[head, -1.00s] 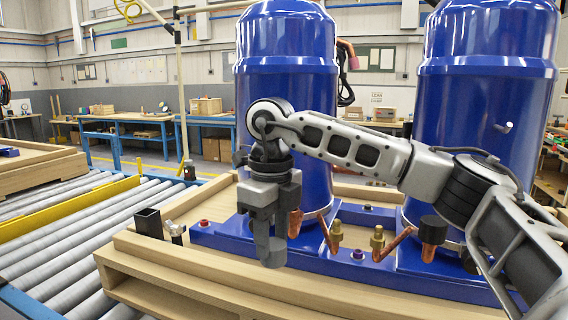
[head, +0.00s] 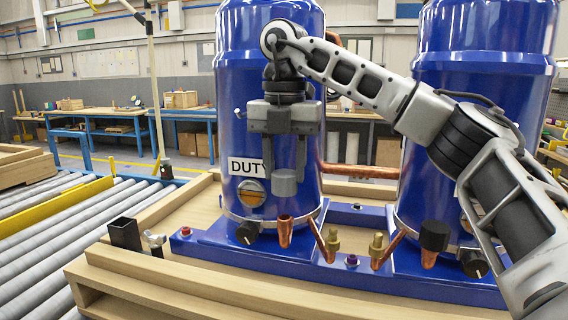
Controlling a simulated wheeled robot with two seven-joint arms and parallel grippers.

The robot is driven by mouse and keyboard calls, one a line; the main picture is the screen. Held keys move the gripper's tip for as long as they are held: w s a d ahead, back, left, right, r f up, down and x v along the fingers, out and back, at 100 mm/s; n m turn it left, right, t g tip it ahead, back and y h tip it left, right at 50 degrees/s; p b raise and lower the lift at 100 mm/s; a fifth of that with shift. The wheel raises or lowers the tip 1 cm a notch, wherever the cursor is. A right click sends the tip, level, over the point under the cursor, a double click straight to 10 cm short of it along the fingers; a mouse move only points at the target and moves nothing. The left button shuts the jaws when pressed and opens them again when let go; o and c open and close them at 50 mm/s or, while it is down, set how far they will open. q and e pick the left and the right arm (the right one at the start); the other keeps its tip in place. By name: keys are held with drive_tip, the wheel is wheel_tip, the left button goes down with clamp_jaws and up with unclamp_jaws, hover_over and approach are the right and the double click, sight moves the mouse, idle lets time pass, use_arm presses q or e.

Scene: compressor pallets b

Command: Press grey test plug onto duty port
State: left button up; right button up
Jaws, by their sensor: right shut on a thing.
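My right gripper (head: 285,170) points down in front of the left blue compressor (head: 268,70). It is shut on the grey test plug (head: 285,187), a short grey cylinder that hangs upright at the fingertips. A DUTY label (head: 246,167) shows on this compressor, partly covered by the gripper. The duty port, an open copper stub (head: 285,229), stands at the foot of this compressor, below the plug in the picture. A clear gap shows between plug and stub; depth alignment is hard to judge. My left gripper is not in view.
A second blue compressor (head: 480,90) stands at the right, with a black cap (head: 434,236) on its copper stub. Brass fittings (head: 333,243) and angled copper pipes (head: 388,247) stand between the stubs. A black square post (head: 125,234) stands at the pallet's left corner. A roller conveyor (head: 60,235) lies left.

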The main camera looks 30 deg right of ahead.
sight(285, 172)
drive_tip(key=shift+n, duration=0.3)
wheel_tip(285, 172, down, 2)
drive_tip(key=shift+f+b, duration=0.2)
drive_tip(key=shift+b, duration=0.65)
drive_tip(key=shift+f+b, duration=0.55)
drive_tip(key=shift+f, duration=0.4)
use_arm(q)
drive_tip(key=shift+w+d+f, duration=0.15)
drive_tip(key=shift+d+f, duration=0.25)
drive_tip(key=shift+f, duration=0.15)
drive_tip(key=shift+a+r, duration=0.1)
use_arm(e)
drive_tip(key=shift+p, duration=0.35)
use_arm(q)
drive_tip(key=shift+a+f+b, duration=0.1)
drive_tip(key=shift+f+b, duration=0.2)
drive_tip(key=shift+b, duration=0.05)
use_arm(e)
drive_tip(key=shift+f, duration=0.4)
